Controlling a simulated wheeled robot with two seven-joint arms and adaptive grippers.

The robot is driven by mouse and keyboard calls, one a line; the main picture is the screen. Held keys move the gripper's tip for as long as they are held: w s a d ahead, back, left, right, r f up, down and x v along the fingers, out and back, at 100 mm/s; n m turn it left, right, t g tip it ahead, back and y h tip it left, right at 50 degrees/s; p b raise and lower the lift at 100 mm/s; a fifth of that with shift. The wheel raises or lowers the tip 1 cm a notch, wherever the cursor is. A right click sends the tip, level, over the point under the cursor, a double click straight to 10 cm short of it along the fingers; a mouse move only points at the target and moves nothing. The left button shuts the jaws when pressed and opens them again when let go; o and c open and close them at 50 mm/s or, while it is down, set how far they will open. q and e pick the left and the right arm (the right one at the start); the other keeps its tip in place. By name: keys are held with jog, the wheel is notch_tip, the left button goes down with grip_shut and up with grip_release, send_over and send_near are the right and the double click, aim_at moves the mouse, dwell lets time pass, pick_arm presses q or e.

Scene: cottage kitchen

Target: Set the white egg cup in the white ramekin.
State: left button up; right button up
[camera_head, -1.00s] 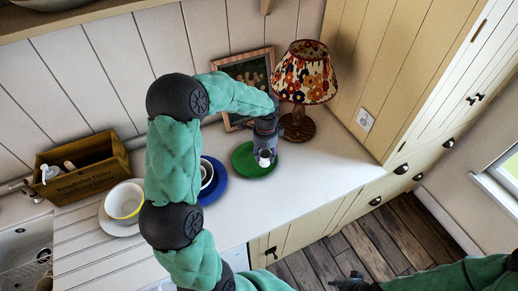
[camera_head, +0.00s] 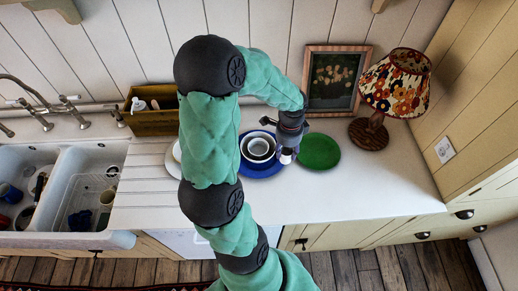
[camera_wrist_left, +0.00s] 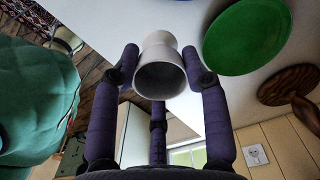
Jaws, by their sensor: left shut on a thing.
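My left gripper (camera_head: 289,149) is shut on the white egg cup (camera_head: 286,157) and holds it above the counter, between the blue plate (camera_head: 262,172) and the green plate. In the left wrist view the egg cup (camera_wrist_left: 160,72) sits between the fingers, its round opening facing the camera. The white ramekin (camera_head: 258,146) stands on the blue plate, just left of the gripper; it seems to be nested in a larger white dish, but the rims are hard to tell apart. My right gripper is out of view.
The green plate (camera_head: 319,151) lies flat right of the gripper. A lamp (camera_head: 369,134) and a framed picture (camera_head: 333,82) stand behind and right. A wooden box (camera_head: 153,121) and the sink (camera_head: 88,178) are left. The front right counter is clear.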

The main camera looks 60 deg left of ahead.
pick_arm(q)
jog(key=s+a+r+n+p, duration=0.2)
jog(key=s, duration=0.7)
send_near(258, 152)
jog(key=shift+d+p, duration=0.15)
jog(key=shift+p, duration=0.15)
notch_tip(258, 152, down, 3)
jog(key=shift+w+f, duration=0.15)
jog(key=shift+f, duration=0.05)
